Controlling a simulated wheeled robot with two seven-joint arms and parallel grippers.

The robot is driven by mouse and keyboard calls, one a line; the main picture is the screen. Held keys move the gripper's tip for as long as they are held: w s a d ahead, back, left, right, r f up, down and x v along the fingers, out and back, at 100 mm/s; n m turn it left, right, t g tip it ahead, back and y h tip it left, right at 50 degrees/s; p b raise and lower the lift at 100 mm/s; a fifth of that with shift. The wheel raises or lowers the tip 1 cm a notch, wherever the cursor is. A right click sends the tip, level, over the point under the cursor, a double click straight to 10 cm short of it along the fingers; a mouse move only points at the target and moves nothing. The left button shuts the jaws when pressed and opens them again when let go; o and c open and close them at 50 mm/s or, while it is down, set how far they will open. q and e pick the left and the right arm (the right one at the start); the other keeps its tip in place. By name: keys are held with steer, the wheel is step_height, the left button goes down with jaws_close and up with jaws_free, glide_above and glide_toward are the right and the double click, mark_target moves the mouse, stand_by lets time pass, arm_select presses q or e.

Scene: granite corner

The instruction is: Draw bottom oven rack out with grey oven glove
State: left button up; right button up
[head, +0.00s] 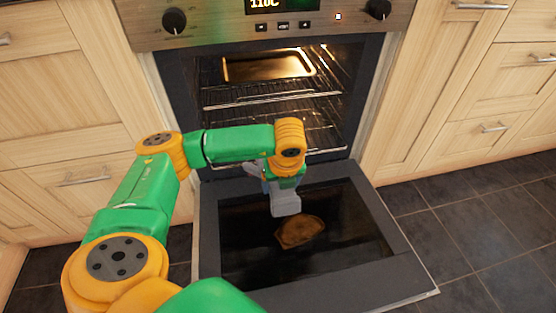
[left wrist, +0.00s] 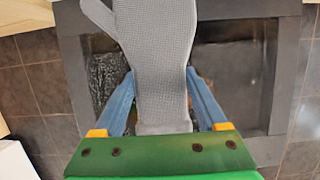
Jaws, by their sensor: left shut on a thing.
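My left gripper (head: 268,172) is shut on the grey oven glove (head: 286,204), above the lowered oven door. In the left wrist view, the blue fingers (left wrist: 160,88) press on both sides of the glove (left wrist: 158,50), which extends away from them with its thumb at the upper left. The bottom oven rack (head: 322,136) is inside the open oven, behind and above the glove in the head view. My arm hides part of that rack. The glove is apart from the rack. My right gripper is in neither view.
The oven door (head: 370,270) lies open, with a brown patch (head: 300,232) on its glass. An upper rack (head: 270,98) and a baking tray (head: 268,65) are higher in the oven. Wooden cabinets (head: 440,100) flank it. Dark tiled floor (head: 480,225) is clear at right.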

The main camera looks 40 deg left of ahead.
arm_select(q)
steer(key=shift+s+d, duration=0.9)
steer(key=shift+d, duration=0.15)
steer(key=shift+s+d+p, duration=0.55)
steer(key=shift+s+d, duration=1.4)
steer(key=shift+d, duration=0.3)
steer(key=shift+s+d+p, duration=0.3)
steer(key=shift+s+d, duration=0.65)
steer(key=shift+d, duration=0.2)
steer(key=shift+s+d+p, duration=0.25)
steer(key=shift+s+d, duration=0.7)
steer(key=shift+d, duration=0.2)
